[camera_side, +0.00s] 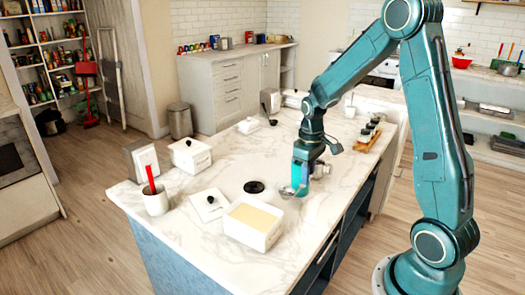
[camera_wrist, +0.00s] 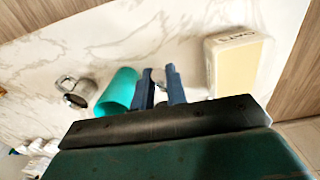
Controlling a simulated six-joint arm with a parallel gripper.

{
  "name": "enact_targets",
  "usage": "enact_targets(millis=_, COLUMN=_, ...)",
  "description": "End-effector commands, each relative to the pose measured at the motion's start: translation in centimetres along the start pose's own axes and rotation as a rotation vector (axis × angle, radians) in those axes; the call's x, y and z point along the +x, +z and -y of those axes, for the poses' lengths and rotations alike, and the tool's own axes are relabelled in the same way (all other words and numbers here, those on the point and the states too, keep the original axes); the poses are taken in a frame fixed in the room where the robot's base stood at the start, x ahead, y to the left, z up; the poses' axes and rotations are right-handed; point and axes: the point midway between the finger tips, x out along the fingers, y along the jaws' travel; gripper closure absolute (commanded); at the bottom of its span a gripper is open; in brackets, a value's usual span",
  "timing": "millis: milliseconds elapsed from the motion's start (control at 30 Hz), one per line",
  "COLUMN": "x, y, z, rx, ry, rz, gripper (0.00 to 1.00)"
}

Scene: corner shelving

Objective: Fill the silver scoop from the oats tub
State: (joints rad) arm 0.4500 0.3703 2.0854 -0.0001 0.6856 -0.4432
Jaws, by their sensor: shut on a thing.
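The oats tub (camera_side: 247,231) is a white, open, square tub with pale contents, near the front edge of the marble counter. In the wrist view the tub (camera_wrist: 225,42) lies at the upper right, its lettering upside down. My gripper (camera_side: 297,187) is shut on the silver scoop (camera_side: 287,191), right of the tub and apart from it. The scoop's bowl points left towards the tub; whether it holds anything is too small to tell. In the wrist view my gripper (camera_wrist: 163,82) largely hides the scoop.
A teal cup (camera_wrist: 118,92) and a metal mug (camera_wrist: 75,92) stand close beside my gripper. A closed white tub (camera_side: 190,156) stands behind.

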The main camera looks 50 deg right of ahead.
Motion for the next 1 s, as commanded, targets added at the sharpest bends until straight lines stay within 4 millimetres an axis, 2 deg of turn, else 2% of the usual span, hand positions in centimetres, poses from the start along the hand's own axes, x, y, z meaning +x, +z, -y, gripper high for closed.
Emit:
enact_targets(millis=167, x=-0.2, y=0.0, z=0.0, rx=0.000, ry=0.001, rz=-0.001, gripper=1.00)
enact_targets(millis=367, x=-2.1, y=-0.1, z=0.0, rx=0.000, ry=0.002, rz=-0.004, gripper=1.00)
enact_targets(millis=467, x=-4.0, y=-0.1, z=-0.1, rx=0.000, ry=0.003, rz=-0.007, gripper=1.00)
enact_targets(millis=867, x=-13.6, y=-0.1, z=0.0, rx=0.000, ry=0.003, rz=-0.007, gripper=1.00)
enact_targets(millis=1000, x=-13.4, y=-0.9, z=0.8, rx=-0.145, ry=0.000, rz=0.000, gripper=1.00)
